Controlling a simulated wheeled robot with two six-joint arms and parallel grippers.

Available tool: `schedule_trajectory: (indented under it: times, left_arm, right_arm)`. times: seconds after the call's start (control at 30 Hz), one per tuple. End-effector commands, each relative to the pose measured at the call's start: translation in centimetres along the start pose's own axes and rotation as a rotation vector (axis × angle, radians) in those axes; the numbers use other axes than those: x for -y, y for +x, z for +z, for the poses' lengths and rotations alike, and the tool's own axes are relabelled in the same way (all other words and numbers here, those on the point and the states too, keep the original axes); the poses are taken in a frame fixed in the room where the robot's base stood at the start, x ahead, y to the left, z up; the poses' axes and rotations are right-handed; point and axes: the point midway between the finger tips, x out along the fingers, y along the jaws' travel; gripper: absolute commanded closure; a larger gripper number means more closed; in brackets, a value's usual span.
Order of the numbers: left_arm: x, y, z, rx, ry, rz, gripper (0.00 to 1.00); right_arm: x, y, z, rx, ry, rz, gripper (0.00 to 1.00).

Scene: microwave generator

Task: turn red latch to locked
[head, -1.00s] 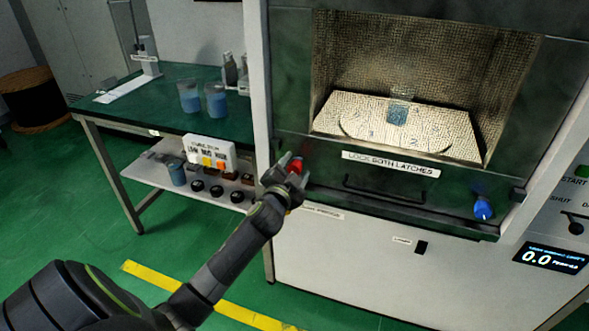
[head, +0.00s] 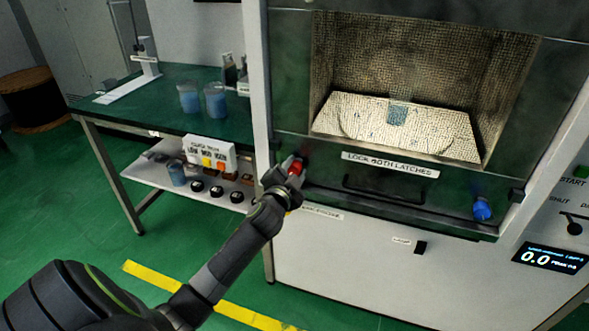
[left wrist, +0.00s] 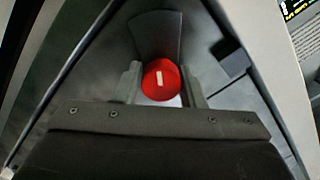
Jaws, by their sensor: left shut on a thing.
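The red latch (head: 296,168) is a round red knob at the lower left of the microwave door. In the left wrist view the red latch (left wrist: 162,82) faces the camera with a short white mark, nearly upright and slightly tilted. My left gripper (head: 286,170) is at the latch, and its fingers in the wrist view (left wrist: 160,88) stand on both sides of the knob, shut on it. The blue latch (head: 482,209) is at the lower right of the door. My right gripper is not in view.
A label reading "LOCK BOTH LATCHES" (head: 390,165) is above a dark door handle (head: 385,188). A blue-filled beaker (head: 397,115) stands in the chamber. A green table (head: 160,100) with beakers is at left. A display (head: 550,258) at right reads 0.0.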

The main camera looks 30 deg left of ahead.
Motion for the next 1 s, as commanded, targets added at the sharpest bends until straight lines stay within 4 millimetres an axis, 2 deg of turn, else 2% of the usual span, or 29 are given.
schedule_trajectory:
  times: [0.27,1.0]
  left_arm:
    - [0.2,0.0,-0.1,0.002,0.190,0.000,0.87]
    - [0.2,0.0,-0.1,0.001,0.893,-0.001,0.87]
  right_arm:
    - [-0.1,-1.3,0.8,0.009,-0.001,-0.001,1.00]
    - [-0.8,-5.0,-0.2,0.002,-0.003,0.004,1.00]
